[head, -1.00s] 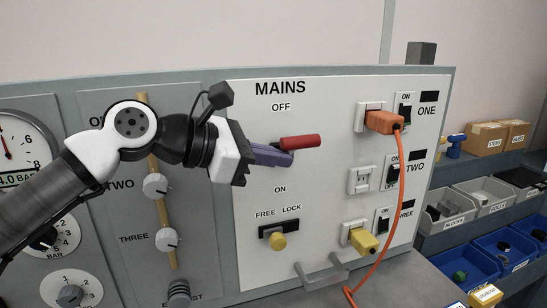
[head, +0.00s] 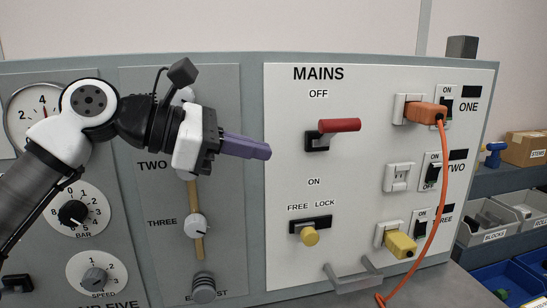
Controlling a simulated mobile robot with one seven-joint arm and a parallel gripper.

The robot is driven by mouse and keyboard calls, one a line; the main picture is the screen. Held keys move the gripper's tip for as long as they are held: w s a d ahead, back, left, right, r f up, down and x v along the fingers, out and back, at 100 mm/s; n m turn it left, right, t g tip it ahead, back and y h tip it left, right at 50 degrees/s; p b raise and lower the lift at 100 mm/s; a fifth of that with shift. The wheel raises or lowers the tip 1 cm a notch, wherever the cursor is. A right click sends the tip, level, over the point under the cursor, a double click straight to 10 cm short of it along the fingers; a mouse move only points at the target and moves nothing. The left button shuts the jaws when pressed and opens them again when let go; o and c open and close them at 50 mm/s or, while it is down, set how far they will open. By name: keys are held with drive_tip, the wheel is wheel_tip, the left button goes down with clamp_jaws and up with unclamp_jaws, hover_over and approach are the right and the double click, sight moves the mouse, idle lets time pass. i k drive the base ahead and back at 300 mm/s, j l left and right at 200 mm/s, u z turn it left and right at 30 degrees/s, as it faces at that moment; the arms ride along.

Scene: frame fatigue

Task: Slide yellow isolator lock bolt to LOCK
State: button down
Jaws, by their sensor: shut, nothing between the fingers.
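The yellow isolator lock bolt (head: 310,236) is a round yellow knob on a dark horizontal slot (head: 318,222) low on the white MAINS panel. The words FREE and LOCK stand above the slot, FREE at left and LOCK at right. The knob sits near the middle of the slot, between the two words as seen from here. My gripper (head: 266,151) has purple fingers, shut and empty. It is up and left of the bolt, clear of it. The red MAINS handle (head: 340,125) points right, just below OFF.
An orange plug (head: 426,113) with a hanging orange cable (head: 440,190) is in socket ONE. A yellow plug (head: 400,244) is in the lowest socket. A grey handle (head: 353,277) sticks out below the bolt. Dials and knobs fill the left panel.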

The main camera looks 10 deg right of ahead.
sight(309, 235)
drive_tip(key=k, duration=1)
